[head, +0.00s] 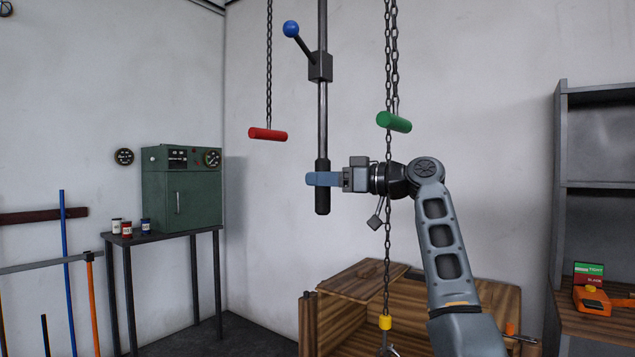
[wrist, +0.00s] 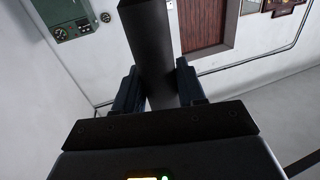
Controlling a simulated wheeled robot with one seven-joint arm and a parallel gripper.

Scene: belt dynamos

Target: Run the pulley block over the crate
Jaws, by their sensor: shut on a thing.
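My gripper (head: 322,179) is shut on the black grip (head: 322,204) at the lower end of a hanging vertical rod (head: 323,110). In the wrist view the dark grip (wrist: 149,40) stands between my two fingers (wrist: 158,85). A side lever with a blue ball (head: 291,28) joins the rod at a dark collar (head: 320,66). The wooden crate (head: 408,300) is at the bottom middle, partly hidden by my arm. A chain (head: 387,255) ends in a yellow-topped hook (head: 385,322) low in front of the crate. The pulley block's upper part is out of view.
A red handle (head: 267,134) and a green handle (head: 394,122) hang on chains on either side of the rod. A table (head: 165,236) with a green cabinet (head: 182,188) stands left. A grey shelf (head: 600,189) stands right. Racked bars are at far left.

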